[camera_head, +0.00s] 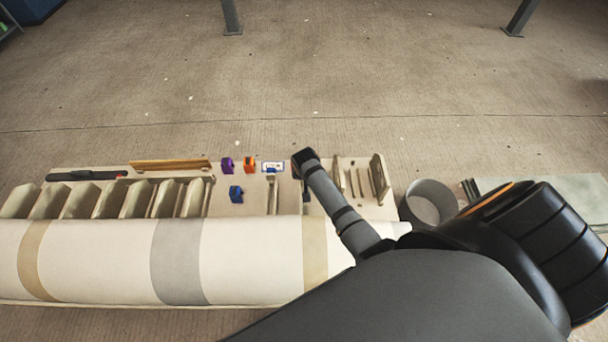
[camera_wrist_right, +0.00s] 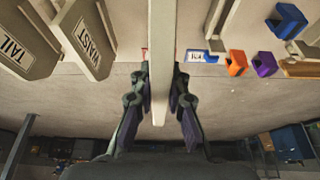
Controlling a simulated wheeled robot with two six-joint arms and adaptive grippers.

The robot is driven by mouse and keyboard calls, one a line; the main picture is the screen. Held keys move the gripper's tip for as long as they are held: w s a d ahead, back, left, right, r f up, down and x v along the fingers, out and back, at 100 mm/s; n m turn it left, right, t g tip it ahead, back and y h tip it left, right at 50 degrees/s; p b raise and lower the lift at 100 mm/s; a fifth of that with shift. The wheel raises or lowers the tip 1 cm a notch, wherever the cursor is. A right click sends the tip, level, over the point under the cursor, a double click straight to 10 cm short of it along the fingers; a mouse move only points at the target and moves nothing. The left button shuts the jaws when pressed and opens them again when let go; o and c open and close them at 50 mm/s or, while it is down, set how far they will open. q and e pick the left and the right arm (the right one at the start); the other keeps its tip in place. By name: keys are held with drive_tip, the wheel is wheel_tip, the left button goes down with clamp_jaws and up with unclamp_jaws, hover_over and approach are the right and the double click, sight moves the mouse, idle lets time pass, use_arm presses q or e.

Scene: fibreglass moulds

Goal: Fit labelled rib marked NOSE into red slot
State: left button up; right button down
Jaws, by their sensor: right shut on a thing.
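In the right wrist view my right gripper (camera_wrist_right: 161,96) is shut on a pale, thin rib (camera_wrist_right: 161,62) seen edge-on between its fingers. The held rib's label face is turned away, so I cannot read its marking. Two ribs at the left of that view carry readable labels: the TAIL rib (camera_wrist_right: 20,48) and the WAIST rib (camera_wrist_right: 85,42). A small patch of red (camera_wrist_right: 144,53) shows just left of the held rib; I cannot tell what it belongs to. In the head view my right arm covers much of the gripper area. My left gripper is out of view.
A long cream mould (camera_head: 110,260) with coloured bands lies along the bench front, with several upright ribs (camera_head: 80,200) behind it. Purple (camera_head: 227,165), orange (camera_head: 249,165) and blue (camera_head: 236,194) blocks, a small card (camera_head: 272,167) and a grey bucket (camera_head: 431,202) are nearby.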

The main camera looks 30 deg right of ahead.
wheel_tip(320, 180, down, 6)
drive_tip(key=b, duration=0.3)
drive_tip(key=shift+s+r, duration=0.1)
drive_tip(key=shift+r, duration=0.05)
drive_tip(key=shift+p, duration=0.55)
idle(1.7)
drive_tip(key=shift+f+b, duration=1.9)
drive_tip(key=shift+f, duration=0.6)
drive_tip(key=c, duration=1.3)
unclamp_jaws()
drive_tip(key=shift+o, duration=0.2)
drive_tip(key=shift+s, duration=0.1)
drive_tip(key=shift+a, duration=0.1)
